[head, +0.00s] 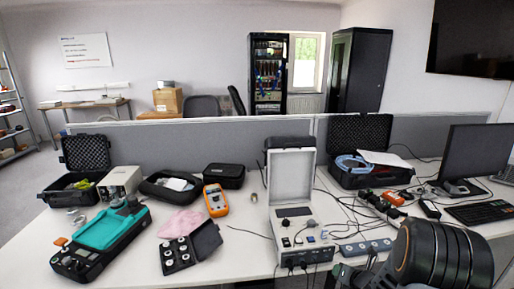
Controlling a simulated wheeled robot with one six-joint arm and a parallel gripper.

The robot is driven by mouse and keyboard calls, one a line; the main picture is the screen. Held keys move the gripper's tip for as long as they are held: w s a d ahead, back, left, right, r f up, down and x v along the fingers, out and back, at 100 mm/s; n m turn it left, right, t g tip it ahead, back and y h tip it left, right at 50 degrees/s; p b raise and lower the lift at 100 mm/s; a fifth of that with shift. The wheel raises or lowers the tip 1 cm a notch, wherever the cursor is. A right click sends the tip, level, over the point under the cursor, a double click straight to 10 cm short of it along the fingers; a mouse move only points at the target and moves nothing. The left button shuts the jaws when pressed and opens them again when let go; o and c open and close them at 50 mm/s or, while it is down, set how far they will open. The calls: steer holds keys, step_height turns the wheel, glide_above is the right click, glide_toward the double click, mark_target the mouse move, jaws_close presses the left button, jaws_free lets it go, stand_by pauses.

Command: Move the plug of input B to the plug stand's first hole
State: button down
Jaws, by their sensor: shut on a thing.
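The calibration unit (298,225) is a light grey case with its lid raised, at the middle of the desk. Small dark plugs (291,265) and cables show at its lower front; I cannot read which is input B. My gripper (348,274) is at the bottom edge, just right of the unit's front, partly cut off by the frame. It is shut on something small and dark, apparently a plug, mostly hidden. I cannot pick out the plug stand for certain.
A power strip (366,247) and loose cables lie right of the unit. An open black case of round parts (190,248), an orange meter (215,200) and a teal-topped device (108,235) are left. A monitor (480,155) and keyboard (480,213) stand right.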

steer(key=a+r+p, duration=0.4)
steer(key=a+r, duration=0.2)
steer(key=r, duration=0.4)
steer(key=a+r+p, duration=0.5)
steer(key=a+r, duration=0.1)
steer(key=r, duration=0.5)
steer(key=shift+w+r, duration=0.25)
steer(key=shift+w, duration=0.1)
steer(key=shift+a, duration=0.1)
